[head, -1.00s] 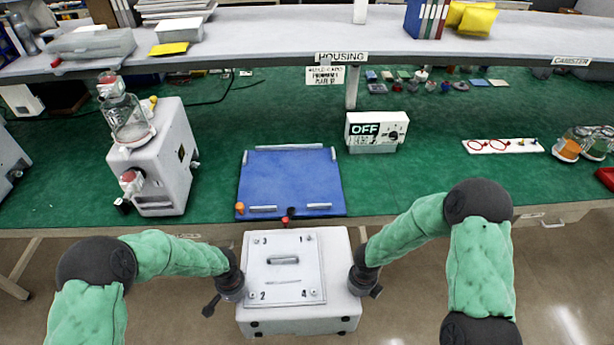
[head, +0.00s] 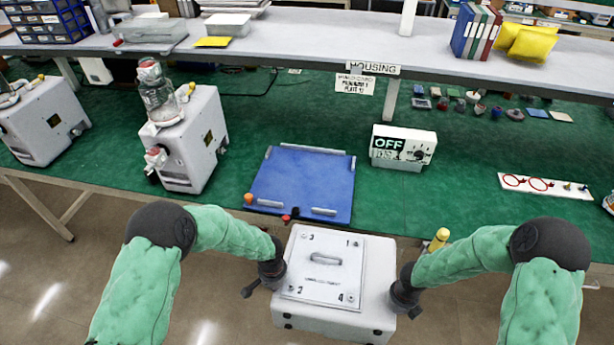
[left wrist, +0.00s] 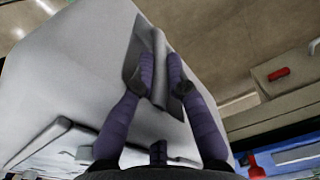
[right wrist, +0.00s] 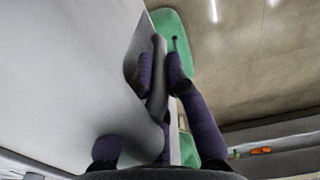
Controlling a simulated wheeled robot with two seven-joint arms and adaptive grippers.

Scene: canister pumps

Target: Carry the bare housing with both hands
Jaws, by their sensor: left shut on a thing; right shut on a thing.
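The bare housing (head: 377,290) is a white box with a plate on top, marked 1 to 4 at its corners, with a handle in the middle. It hangs between my grippers in front of the table edge, turned slightly. My left gripper (head: 275,274) is shut on its left side; the left wrist view shows the fingers (left wrist: 160,85) around a grip on the housing wall (left wrist: 75,70). My right gripper (head: 403,292) is shut on its right side; the right wrist view shows the fingers (right wrist: 160,85) around a similar grip on the wall (right wrist: 70,70).
A blue mat (head: 302,182) with grey edge bars lies on the green table beyond the housing. A box reading OFF (head: 402,148) stands right of it. A pump with a glass canister (head: 182,140) stands to the left. A yellow-capped item (head: 440,238) is near my right arm.

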